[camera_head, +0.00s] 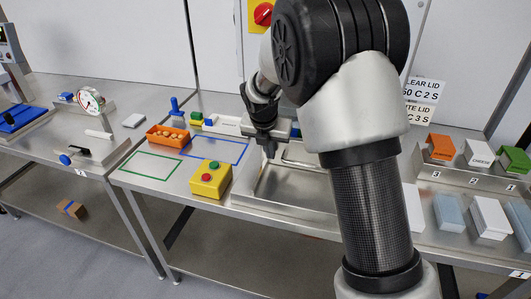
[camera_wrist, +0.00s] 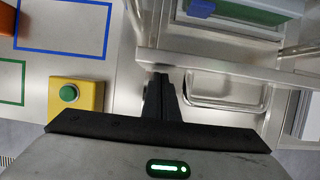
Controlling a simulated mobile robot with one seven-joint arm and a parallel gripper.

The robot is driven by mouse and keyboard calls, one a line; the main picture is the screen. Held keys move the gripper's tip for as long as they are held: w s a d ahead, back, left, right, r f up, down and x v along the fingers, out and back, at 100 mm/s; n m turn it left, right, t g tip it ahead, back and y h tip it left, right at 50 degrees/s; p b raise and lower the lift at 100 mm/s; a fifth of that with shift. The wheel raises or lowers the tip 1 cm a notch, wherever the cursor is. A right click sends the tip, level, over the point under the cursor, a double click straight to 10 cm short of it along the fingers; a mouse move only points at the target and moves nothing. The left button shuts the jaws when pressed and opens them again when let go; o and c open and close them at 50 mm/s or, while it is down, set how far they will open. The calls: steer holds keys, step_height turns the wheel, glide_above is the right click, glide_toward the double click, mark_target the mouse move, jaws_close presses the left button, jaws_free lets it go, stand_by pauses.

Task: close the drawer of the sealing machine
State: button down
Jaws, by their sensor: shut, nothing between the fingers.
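The sealing machine is mostly hidden behind my arm in the head view. What I take to be its drawer is a steel frame (camera_head: 262,190) at the bench front, just right of the yellow button box; it looks pulled out. In the wrist view a shallow metal tray (camera_wrist: 228,104) with a rounded rim lies in this steel area, right of my fingers. My gripper (camera_head: 269,153) points down above the frame's left rear part. In the wrist view my gripper (camera_wrist: 160,78) has its fingers together and empty, beside a steel edge. I cannot tell whether they touch it.
A yellow box (camera_head: 211,180) with green and red buttons stands close left of the drawer. An orange bin (camera_head: 168,137) of pasta is farther left, by blue and green outlines. A gauge (camera_head: 90,99) stands on the left bench. Lid stacks (camera_head: 489,218) stand at the right.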

steer(key=shift+w+d+p, duration=0.3)
steer(key=shift+w, duration=0.65)
